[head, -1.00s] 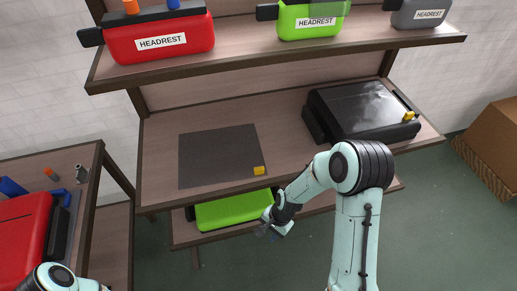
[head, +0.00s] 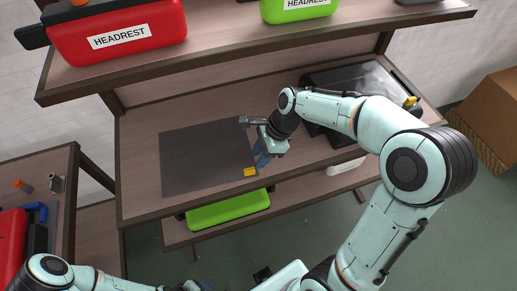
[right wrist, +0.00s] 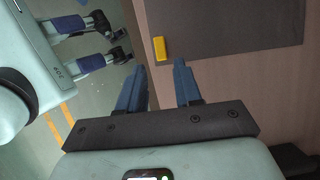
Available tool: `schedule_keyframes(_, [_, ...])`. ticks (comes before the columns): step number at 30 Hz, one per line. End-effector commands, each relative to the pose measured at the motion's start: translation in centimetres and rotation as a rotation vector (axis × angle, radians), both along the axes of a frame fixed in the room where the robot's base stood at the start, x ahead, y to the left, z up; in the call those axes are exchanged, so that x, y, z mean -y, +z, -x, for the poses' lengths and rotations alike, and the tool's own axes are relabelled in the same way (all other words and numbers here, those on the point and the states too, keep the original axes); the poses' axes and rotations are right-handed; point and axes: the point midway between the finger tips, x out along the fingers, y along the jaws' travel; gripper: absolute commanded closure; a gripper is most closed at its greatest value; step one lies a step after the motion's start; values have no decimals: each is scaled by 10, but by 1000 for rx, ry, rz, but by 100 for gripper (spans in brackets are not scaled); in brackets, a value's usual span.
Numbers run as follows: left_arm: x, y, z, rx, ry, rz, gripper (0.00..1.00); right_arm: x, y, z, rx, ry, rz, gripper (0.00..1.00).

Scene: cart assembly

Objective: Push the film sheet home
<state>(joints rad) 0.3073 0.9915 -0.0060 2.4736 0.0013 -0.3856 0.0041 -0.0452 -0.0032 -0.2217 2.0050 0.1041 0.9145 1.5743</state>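A dark, flat sheet (head: 200,160) lies on the middle shelf with a yellow tab (head: 250,172) at its front right corner. It also shows in the right wrist view (right wrist: 235,25), with its yellow tab (right wrist: 160,49). My right gripper (head: 261,158) is over the shelf at the sheet's right edge, just behind the tab in the head view. In the right wrist view its blue fingers (right wrist: 159,80) are apart with nothing between them; the tab shows beyond the tips. My left gripper (head: 196,286) is mostly cut off at the bottom edge of the head view.
A green headrest (head: 228,210) sits on the shelf below. Red (head: 115,30) and green (head: 298,9) headrests stand above. A side table (head: 62,165) is at left.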

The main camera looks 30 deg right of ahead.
Motion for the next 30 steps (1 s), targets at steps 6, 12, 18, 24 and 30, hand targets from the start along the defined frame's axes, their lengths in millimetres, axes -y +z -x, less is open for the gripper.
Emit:
schedule_keyframes(6, [0,-28,17,-19,0,0,41,-10,-30,-2,-2,3,0,66])
schedule_keyframes(12, [0,-42,24,-28,0,0,41,-20,-52,-6,-2,3,0,66])
schedule_keyframes(18, [0,-45,25,-28,0,0,41,-26,-64,-8,0,3,1,66])
schedule_keyframes(24, [0,-44,25,-28,0,0,41,-26,-63,-8,2,2,1,100])
schedule_keyframes(30, [0,-40,23,-26,0,0,41,-25,-59,-9,2,2,1,100])
